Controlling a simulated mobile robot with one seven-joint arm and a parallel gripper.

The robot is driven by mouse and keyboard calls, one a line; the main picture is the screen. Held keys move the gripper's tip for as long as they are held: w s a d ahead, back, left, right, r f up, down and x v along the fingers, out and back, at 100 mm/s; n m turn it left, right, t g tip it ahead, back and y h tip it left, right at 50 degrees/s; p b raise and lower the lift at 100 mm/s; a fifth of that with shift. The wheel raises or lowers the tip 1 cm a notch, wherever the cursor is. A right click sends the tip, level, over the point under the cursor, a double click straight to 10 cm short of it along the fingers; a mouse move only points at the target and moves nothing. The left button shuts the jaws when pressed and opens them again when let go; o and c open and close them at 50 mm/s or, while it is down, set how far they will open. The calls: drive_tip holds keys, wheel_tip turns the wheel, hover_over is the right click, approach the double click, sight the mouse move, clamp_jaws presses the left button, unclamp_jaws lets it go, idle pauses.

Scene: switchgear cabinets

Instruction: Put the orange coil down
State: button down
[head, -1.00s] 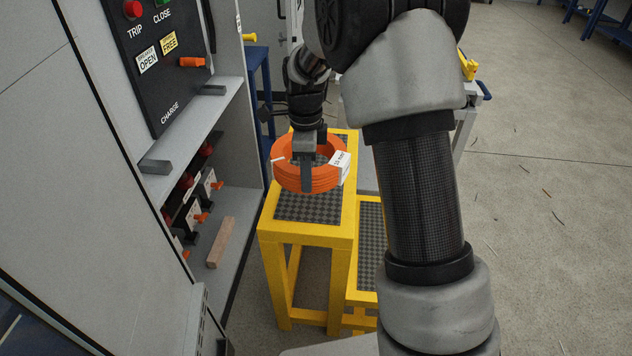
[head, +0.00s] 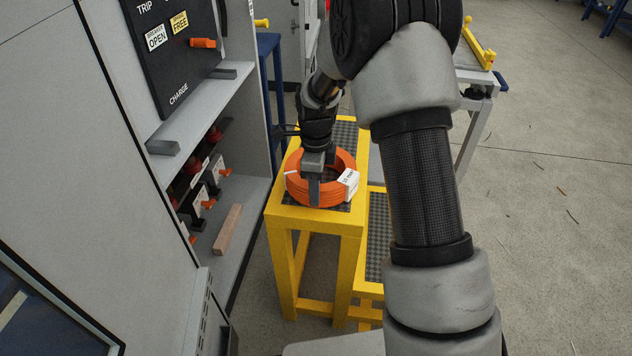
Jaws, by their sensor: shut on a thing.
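The orange coil (head: 331,191) is a ring of cable with a white label on its right front. It lies flat at the top of the yellow step stool (head: 315,222), over the dark chequered tread. My gripper (head: 314,184) points down at the coil's near left side and is shut on its ring, with one grey finger showing on the outer face. The other finger is mostly hidden. The coil looks level and at or very near the tread; I cannot tell whether it touches.
An open switchgear cabinet (head: 215,120) stands close on the left, with a wooden block (head: 227,229) on its lower shelf. A lower step (head: 378,235) adjoins the stool on the right. A grey table (head: 470,80) stands behind.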

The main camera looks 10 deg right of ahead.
drive_tip(key=shift+w+f, duration=0.15)
drive_tip(key=c, duration=1.5)
unclamp_jaws()
drive_tip(key=shift+f, duration=0.1)
drive_tip(key=shift+o, duration=0.2)
